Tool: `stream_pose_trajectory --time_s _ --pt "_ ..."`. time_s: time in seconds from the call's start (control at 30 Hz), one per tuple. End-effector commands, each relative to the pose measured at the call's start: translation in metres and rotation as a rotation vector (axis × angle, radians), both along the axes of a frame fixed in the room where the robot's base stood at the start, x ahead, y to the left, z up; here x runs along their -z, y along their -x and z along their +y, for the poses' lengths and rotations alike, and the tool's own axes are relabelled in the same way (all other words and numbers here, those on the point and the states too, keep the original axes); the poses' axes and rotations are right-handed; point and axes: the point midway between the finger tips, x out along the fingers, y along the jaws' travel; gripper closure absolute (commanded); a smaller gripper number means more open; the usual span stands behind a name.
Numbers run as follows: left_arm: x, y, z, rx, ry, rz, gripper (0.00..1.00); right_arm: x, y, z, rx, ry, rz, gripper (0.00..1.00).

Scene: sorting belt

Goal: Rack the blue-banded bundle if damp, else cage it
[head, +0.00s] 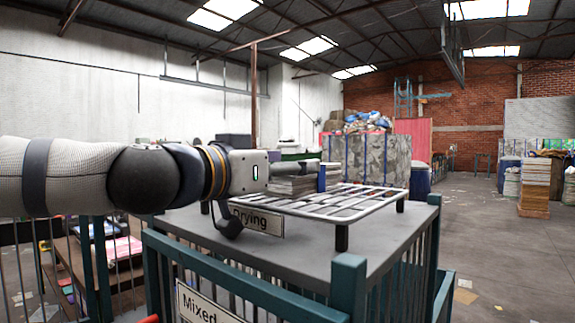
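My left gripper (308,166) reaches in from the left over the grey-topped stand. It is at the top of a grey paper bundle (291,186) with a blue band (322,179) near its right end. The bundle appears to lie on the far left part of the metal drying rack (372,200). The gripper hides part of the bundle, and I cannot tell if its fingers are shut on it. Whether the bundle is damp does not show. My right gripper is not in view.
The "Drying" sign (258,219) is at the rack's front left. A teal cage (349,285) with a "Mixed" sign (207,303) stands in front. The rack's right side is empty. Paper stacks (535,186) stand on the floor at right, beyond open floor.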

Motion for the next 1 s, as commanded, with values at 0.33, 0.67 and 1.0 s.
stream_pose_trajectory --time_s 0.33,0.67,1.0 --pt "0.004 0.000 -0.001 0.002 -0.002 0.008 0.22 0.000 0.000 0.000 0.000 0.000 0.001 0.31" --pt "0.002 0.050 0.037 0.001 -0.001 0.002 0.22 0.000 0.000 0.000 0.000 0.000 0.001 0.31" --pt "0.001 0.096 0.070 0.000 0.003 0.003 0.22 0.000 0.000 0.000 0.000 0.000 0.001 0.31"
